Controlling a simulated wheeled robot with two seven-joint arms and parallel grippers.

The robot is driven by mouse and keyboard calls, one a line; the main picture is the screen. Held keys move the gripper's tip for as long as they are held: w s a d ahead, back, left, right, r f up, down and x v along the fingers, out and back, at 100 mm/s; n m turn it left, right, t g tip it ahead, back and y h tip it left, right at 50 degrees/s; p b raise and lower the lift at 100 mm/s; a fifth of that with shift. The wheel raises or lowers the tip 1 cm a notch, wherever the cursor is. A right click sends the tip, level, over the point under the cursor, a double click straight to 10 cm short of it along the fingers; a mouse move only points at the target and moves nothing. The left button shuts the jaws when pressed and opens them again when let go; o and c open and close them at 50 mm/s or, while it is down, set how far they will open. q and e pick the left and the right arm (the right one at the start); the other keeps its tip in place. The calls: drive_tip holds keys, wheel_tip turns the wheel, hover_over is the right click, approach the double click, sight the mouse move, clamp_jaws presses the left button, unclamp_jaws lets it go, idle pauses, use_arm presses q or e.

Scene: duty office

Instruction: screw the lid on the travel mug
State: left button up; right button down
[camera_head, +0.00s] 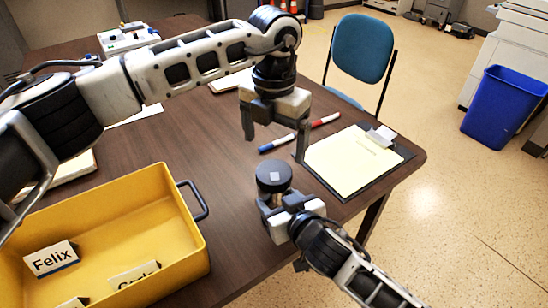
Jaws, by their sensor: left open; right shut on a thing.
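A round dark lid (273,172) with a small pale square on top sits at the middle of the camera_head view. It appears to rest on the travel mug, whose body is mostly hidden below it by the lid and my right gripper. My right gripper (277,207) is shut on the mug from the front. My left gripper (273,145) is above and slightly behind the lid, pointing down, with its two fingers spread wide and nothing between them. I cannot tell how far the lid is turned.
A yellow crate (197,230) with name cards stands at front left. A clipboard (402,150) with yellow paper lies right, near the table edge. A blue marker (277,143) and a red marker (326,119) lie behind the mug. A blue chair (361,48) stands beyond the table.

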use_arm(q)
wheel_tip(320, 180, up, 4)
drive_tip(key=shift+f, duration=0.1)
use_arm(e)
drive_tip(key=shift+c, duration=1.8)
unclamp_jaws()
drive_tip(key=v, duration=1.6)
